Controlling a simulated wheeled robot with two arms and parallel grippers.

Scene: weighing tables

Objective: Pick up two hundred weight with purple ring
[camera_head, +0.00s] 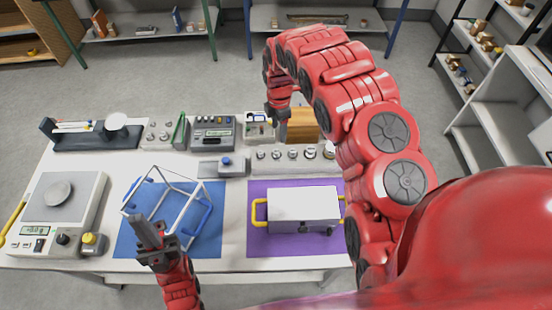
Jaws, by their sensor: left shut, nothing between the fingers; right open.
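A row of several silver weights (309,153) stands in a pale grey holder (285,165) at the back middle of the table. They are too small to tell which one has a purple ring. My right gripper (279,118) points down behind this row, beside a brown wooden block (302,126). It is open, and its fingertips are small and partly hard to make out. My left gripper (144,232) is shut and empty over the front of the blue mat (127,246), in front of the white wire frame.
A white frame with blue handles (192,214) stands on the blue mat. A white box with yellow handles (303,203) sits on the purple mat (262,242). Scales (54,213) stand at the left and a grey instrument (213,132) at the back. My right arm hides the table's right side.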

